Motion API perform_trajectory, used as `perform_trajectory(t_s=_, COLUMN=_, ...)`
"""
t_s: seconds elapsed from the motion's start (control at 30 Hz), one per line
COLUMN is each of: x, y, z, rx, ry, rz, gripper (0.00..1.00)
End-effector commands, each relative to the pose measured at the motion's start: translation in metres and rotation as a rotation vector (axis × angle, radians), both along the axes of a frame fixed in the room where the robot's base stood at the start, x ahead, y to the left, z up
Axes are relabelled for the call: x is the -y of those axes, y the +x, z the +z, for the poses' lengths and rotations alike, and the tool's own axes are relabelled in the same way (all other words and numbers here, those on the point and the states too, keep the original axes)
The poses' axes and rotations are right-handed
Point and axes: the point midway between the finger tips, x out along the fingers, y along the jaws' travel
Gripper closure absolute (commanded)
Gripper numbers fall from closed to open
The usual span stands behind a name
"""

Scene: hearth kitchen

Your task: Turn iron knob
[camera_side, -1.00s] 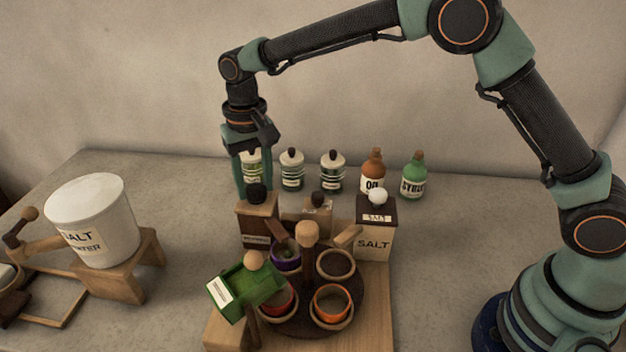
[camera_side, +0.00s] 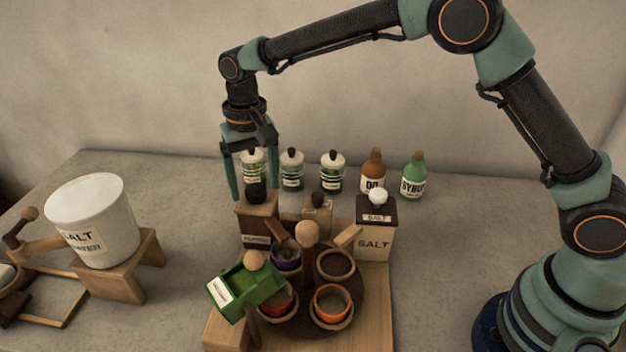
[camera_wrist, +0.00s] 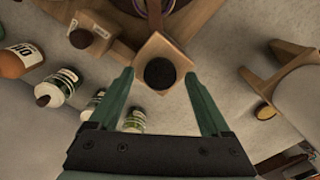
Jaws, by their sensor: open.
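The dark, iron-looking round knob (camera_side: 256,193) sits on top of a wooden box (camera_side: 257,222) with a dark label, at the back left of the wooden board. My gripper (camera_side: 254,198) points straight down over this box with its fingers spread. In the side view one finger is left of the knob and the other right of it. In the wrist view the knob (camera_wrist: 160,73) lies just beyond and between the fingertips (camera_wrist: 158,76), apart from both. My gripper is open and empty. The exact height of the fingertips against the knob is hard to tell.
A salt box (camera_side: 375,240) with a white knob and a smaller brown-knobbed box (camera_side: 318,207) stand to the right. A carousel (camera_side: 350,318) with cups and a green scoop-like box (camera_side: 245,287) is in front. Jars and bottles (camera_side: 372,172) line the back. A white bucket (camera_side: 105,235) stands left.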

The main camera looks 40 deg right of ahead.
Motion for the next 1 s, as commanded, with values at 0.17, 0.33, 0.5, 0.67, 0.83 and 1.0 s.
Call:
perform_trajectory(t_s=0.17, x=0.0, y=0.001, z=0.017, rx=0.003, ry=0.001, rz=0.0, gripper=0.19)
perform_trajectory(t_s=0.33, x=0.0, y=0.001, z=0.05, rx=0.005, ry=0.002, rz=0.0, gripper=0.19)
perform_trajectory(t_s=0.5, x=0.0, y=0.001, z=0.085, rx=0.005, ry=0.002, rz=0.0, gripper=0.19)
perform_trajectory(t_s=0.67, x=0.0, y=0.001, z=0.108, rx=0.003, ry=0.001, rz=0.0, gripper=0.19)
perform_trajectory(t_s=0.83, x=0.0, y=0.0, z=0.119, rx=0.002, ry=0.001, rz=0.0, gripper=0.19)
perform_trajectory(t_s=1.0, x=0.0, y=0.0, z=0.121, rx=0.001, ry=0.001, rz=0.0, gripper=0.19)
